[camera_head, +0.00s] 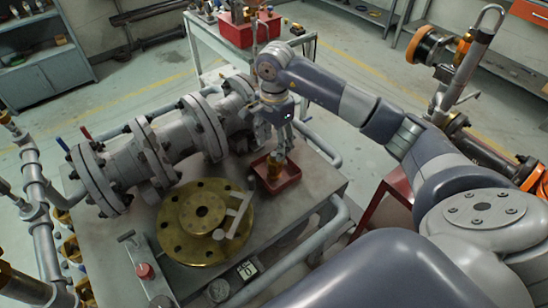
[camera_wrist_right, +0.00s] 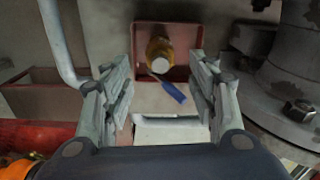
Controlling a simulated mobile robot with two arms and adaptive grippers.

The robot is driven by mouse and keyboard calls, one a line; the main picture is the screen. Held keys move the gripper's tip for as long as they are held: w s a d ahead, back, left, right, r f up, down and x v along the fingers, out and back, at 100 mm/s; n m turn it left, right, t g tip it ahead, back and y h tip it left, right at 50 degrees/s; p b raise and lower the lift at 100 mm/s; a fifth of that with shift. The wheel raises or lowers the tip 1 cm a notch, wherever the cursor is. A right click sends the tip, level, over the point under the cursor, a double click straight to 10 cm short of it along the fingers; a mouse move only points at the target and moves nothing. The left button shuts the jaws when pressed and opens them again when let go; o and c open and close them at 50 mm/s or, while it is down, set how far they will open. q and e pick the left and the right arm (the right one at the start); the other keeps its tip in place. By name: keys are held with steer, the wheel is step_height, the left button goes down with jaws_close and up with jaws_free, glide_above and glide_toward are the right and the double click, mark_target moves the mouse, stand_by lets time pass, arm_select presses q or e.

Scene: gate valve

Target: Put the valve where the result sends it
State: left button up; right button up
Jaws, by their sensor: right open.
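A small brass valve (camera_wrist_right: 160,50) with a pale round end and a blue lever (camera_wrist_right: 172,90) sits in a shallow red tray (camera_wrist_right: 190,74) in the right wrist view. The head view shows the tray (camera_head: 291,179) on the workbench, with the brass valve (camera_head: 274,168) in it, partly hidden. My right gripper (camera_wrist_right: 164,95) is open and empty, its fingers to either side of the tray's near part. In the head view my right gripper (camera_head: 278,145) is directly above the tray. My left gripper is not in view.
A round brass flange (camera_head: 185,235) with a metal bracket lies left of the tray. A large grey flanged pipe (camera_head: 150,150) stands behind it. A red button (camera_head: 145,271), a small display (camera_head: 247,269) and a gauge (camera_head: 218,290) are near the front. A red bin (camera_head: 235,33) stands on the back cart.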

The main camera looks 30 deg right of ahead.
steer(key=shift+r, duration=1.8)
